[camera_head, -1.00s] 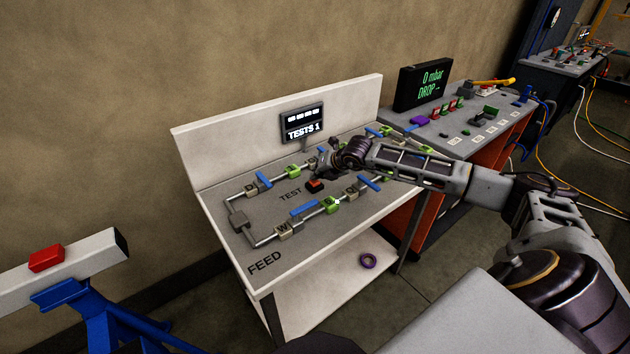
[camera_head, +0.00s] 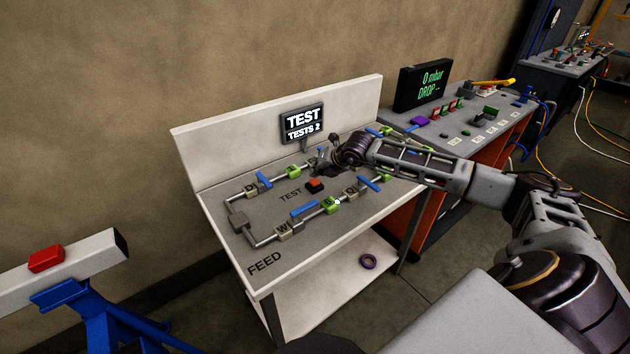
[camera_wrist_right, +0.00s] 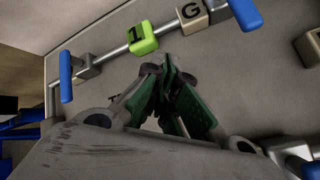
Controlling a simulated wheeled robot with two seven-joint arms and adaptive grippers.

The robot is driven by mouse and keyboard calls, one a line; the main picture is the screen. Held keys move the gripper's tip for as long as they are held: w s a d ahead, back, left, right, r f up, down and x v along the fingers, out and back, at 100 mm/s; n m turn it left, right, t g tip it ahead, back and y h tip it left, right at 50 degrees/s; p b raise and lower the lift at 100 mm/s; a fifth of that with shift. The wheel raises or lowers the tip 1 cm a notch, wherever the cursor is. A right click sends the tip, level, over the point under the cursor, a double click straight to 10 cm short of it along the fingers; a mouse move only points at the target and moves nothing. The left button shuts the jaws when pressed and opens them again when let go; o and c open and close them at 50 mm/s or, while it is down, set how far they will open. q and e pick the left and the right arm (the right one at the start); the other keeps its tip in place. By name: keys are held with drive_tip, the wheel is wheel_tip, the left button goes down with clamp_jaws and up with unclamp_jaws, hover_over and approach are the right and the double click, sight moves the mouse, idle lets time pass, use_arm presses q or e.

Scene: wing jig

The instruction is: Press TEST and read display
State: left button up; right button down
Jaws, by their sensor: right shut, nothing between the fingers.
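The red TEST button (camera_head: 314,185) sits on the grey panel beside the printed word TEST. The small display (camera_head: 303,122) stands at the back of the bench and reads TEST over TESTS 2. My right gripper (camera_head: 324,164) is just behind and above the button in the head view, apart from it as far as I can tell. In the right wrist view its green-padded fingers (camera_wrist_right: 168,85) are together with nothing between them. They hide the button there. My left gripper is not in view.
Pipes with blue-handled valves (camera_head: 304,208) and green blocks (camera_head: 331,205) surround the button. A second bench carries a black display (camera_head: 423,84) reading 0 mbar DROP. A purple ring (camera_head: 368,260) lies on the lower shelf. A red block on a beam (camera_head: 47,258) stands at left.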

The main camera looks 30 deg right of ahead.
sight(317, 179)
wheel_tip(317, 179, up, 6)
drive_tip(key=p, duration=0.1)
drive_tip(key=shift+p, duration=0.35)
idle(0.5)
idle(0.9)
